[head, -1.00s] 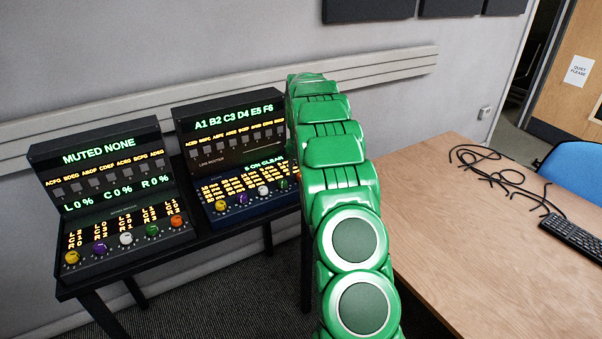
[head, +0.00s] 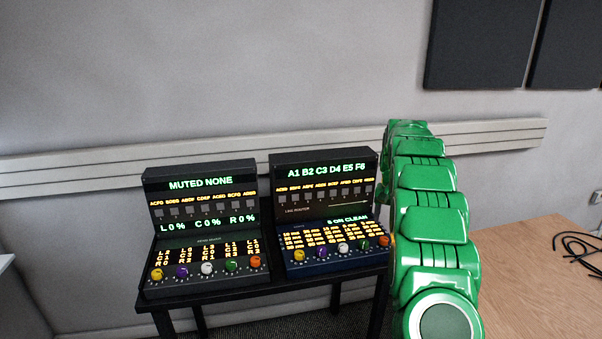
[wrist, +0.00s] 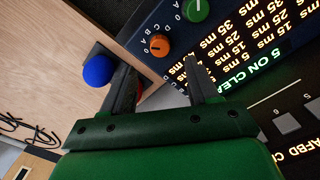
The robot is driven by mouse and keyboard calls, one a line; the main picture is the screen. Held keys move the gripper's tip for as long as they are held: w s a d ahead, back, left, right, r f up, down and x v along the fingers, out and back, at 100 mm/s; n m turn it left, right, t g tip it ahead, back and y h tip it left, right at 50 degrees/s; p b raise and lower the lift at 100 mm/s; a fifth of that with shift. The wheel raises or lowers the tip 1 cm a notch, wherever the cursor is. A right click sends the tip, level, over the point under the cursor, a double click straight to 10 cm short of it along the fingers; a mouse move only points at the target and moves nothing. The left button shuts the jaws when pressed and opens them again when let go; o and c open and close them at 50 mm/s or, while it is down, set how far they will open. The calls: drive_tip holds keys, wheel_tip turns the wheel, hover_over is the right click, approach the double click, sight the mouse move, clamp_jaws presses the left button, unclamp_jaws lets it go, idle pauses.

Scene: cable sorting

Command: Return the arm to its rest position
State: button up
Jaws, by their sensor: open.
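My green arm (head: 432,215) reaches forward at the right of the head view, along the right side of the right console. My gripper (wrist: 165,80) shows in the wrist view with its two dark fingers apart and nothing between them. Its fingertips are near the right console (wrist: 235,50), close to an orange knob (wrist: 159,45) and a green knob (wrist: 196,10). I cannot tell whether they touch it. In the head view the gripper is hidden behind the arm.
Two consoles, the left (head: 203,240) and the right (head: 325,215), stand on a black table (head: 200,298) against the wall. A wooden desk (head: 520,275) with black cables (head: 580,246) is at the right. A blue round thing (wrist: 98,70) shows in the wrist view.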

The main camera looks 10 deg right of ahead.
drive_tip(key=s+a+r+n, duration=0.2)
drive_tip(key=s+a+r, duration=0.4)
drive_tip(key=s+a, duration=0.5)
drive_tip(key=s+a+r+n, duration=0.1)
drive_tip(key=s+a+r, duration=0.5)
drive_tip(key=s+a, duration=0.4)
drive_tip(key=s+a+f+n, duration=0.1)
drive_tip(key=s+a, duration=0.2)
drive_tip(key=s, duration=0.7)
drive_tip(key=s+a+f+n+g, duration=0.1)
drive_tip(key=s+a, duration=0.3)
drive_tip(key=s, duration=0.7)
drive_tip(key=s+a+f+n, duration=0.1)
drive_tip(key=s+a, duration=0.3)
drive_tip(key=s, duration=0.6)
drive_tip(key=shift+s+n+g, duration=0.35)
drive_tip(key=shift+n+g, duration=0.05)
drive_tip(key=shift+n, duration=0.2)
drive_tip(key=shift+f, duration=0.1)
